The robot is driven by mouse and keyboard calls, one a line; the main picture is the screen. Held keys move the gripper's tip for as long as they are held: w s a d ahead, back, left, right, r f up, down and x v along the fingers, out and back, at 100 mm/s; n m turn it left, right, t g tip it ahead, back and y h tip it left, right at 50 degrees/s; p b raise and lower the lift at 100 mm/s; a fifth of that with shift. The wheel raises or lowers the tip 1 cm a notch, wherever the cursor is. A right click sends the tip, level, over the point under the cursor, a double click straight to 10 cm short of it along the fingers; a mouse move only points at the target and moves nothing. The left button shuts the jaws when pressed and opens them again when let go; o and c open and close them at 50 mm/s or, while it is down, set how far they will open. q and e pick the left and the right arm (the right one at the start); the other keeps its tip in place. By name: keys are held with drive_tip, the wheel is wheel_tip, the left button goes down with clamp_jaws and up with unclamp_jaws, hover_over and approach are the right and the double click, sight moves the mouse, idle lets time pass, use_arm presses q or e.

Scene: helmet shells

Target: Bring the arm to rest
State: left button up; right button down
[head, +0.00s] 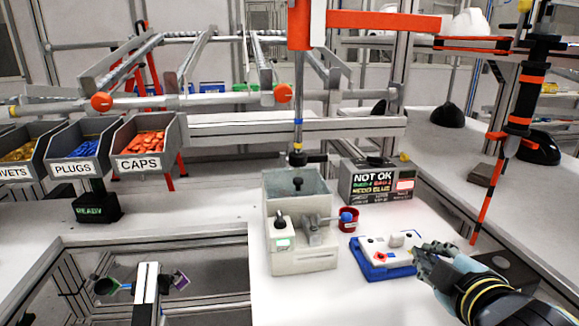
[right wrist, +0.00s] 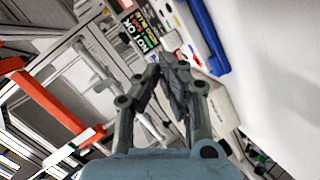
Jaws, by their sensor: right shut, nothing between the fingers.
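My right arm comes in from the lower right of the head view. My right gripper (head: 430,250) is just right of the blue-and-white tray (head: 385,270), over the white table. In the right wrist view the gripper (right wrist: 168,70) has its fingers together with nothing between them. The blue edge of the tray shows beyond the fingertips there (right wrist: 205,35). I cannot tell whether the gripper touches the tray. My left gripper is not in view.
A grey fixture (head: 303,258) and a red cup (head: 348,222) stand left of the tray. A sign box reading NOT OK (head: 370,183) is behind it. A black-and-orange post (head: 500,150) rises at the right. Bins (head: 145,165) stand at the left, above an open gap in the table.

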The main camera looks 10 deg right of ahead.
drive_tip(key=shift+s+d+f+m, duration=0.2)
drive_tip(key=shift+s+m, duration=0.15)
drive_tip(key=shift+m, duration=0.05)
drive_tip(key=s+m+g, duration=0.1)
drive_tip(key=s, duration=0.1)
drive_tip(key=s+f+m+g, duration=0.1)
drive_tip(key=s+m+g, duration=0.1)
drive_tip(key=s+f+m+g, duration=0.1)
drive_tip(key=s, duration=0.1)
drive_tip(key=shift+s+a+f+g, duration=0.2)
drive_tip(key=shift+s+g, duration=0.1)
drive_tip(key=shift+s, duration=0.1)
drive_tip(key=s+a+m+g+y, duration=0.3)
drive_tip(key=s+a+m+g, duration=0.15)
drive_tip(key=s, duration=0.75)
drive_tip(key=s+d+f+g+b, duration=0.15)
drive_tip(key=f+b, duration=0.35)
drive_tip(key=f, duration=1.5)
drive_tip(key=s+d+f+g+b, duration=0.15)
drive_tip(key=f+b, duration=0.25)
drive_tip(key=f, duration=1.5)
drive_tip(key=s+d+f+b, duration=0.1)
drive_tip(key=s+f+b, duration=0.4)
drive_tip(key=s+f, duration=1.2)
drive_tip(key=shift+f+b, duration=0.3)
drive_tip(key=shift+f, duration=0.65)
drive_tip(key=shift+g, duration=0.35)
